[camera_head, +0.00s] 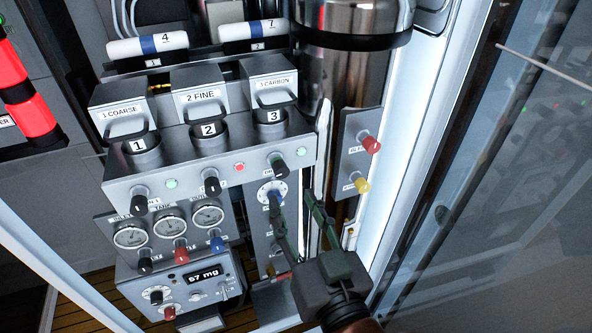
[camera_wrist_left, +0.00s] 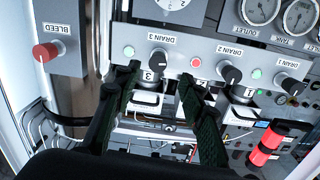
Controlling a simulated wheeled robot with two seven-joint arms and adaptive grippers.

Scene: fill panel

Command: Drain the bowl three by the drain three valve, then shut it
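Bowl three (camera_head: 270,133) is a dark round bowl marked 3 under the box labelled 3 CARBON. It shows partly in the left wrist view (camera_wrist_left: 150,76). The drain three valve (camera_head: 278,163) is a black knob on the grey panel front below the bowl. In the left wrist view the valve (camera_wrist_left: 158,58) sits under the label DRAIN 3. My left gripper (camera_head: 292,198) is open and empty, below and in front of the valve. Its fingertips (camera_wrist_left: 160,80) stand on either side of the valve's line, apart from it. The bowl's inside is hidden. My right gripper is not in view.
Other drain knobs, such as drain two (camera_head: 211,182), share the panel row, with a red light (camera_head: 239,167) between. A side plate carries a red knob (camera_head: 371,144) and a yellow knob (camera_head: 361,185).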

